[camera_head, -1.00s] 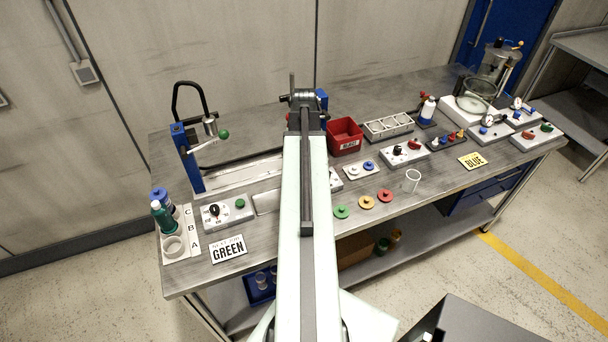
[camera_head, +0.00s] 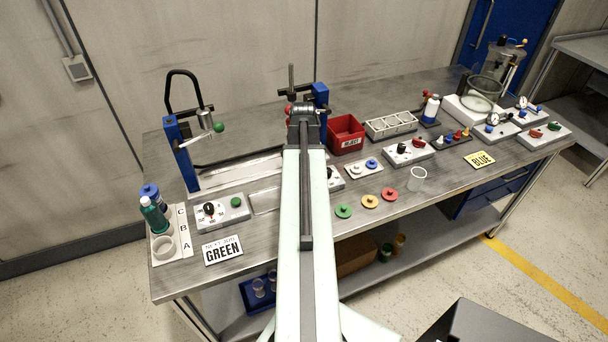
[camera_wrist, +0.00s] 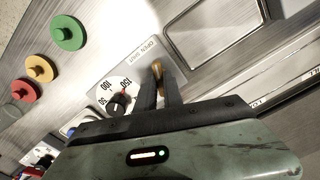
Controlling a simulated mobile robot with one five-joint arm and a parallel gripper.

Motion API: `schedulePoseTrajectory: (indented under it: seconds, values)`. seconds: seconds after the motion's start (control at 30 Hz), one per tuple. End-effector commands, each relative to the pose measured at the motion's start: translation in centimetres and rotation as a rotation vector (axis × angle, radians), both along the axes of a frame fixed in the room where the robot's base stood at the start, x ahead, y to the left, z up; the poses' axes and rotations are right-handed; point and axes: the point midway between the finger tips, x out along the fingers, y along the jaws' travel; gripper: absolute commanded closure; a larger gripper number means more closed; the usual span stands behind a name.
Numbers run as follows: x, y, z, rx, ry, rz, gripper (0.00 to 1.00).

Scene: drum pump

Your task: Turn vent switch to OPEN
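The vent switch (camera_wrist: 157,69) shows in the wrist view as a small brass-coloured lever next to an "OPEN SHUT" label (camera_wrist: 143,50) on a pale panel. My gripper (camera_wrist: 160,82) is right at the lever, its two dark fingers a small gap apart with the lever's tip showing at their ends. I cannot tell whether the fingers press on it or which way it is set. A numbered dial with a black knob (camera_wrist: 118,102) is on the same panel, just left of the fingers. In the head view my arm hides the gripper and most of this panel (camera_head: 334,178).
Green (camera_wrist: 68,33), yellow (camera_wrist: 40,67) and red (camera_wrist: 22,91) discs lie near the panel. A shallow metal tray (camera_wrist: 215,30) is beside the switch. In the head view a red bin (camera_head: 345,134) stands behind, right of my arm. A clear cup (camera_head: 417,179) stands near the front edge.

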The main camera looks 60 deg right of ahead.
Motion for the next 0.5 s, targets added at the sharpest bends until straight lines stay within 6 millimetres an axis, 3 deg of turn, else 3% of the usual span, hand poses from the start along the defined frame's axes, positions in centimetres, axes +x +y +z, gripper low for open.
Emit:
schedulePoseTrajectory:
  seconds: [0.2,0.5]
  values:
    - [-0.11,-0.07,0.01,-0.002,0.004,-0.015,1.0]
    - [-0.08,-0.07,0.0,-0.003,0.004,-0.206,1.0]
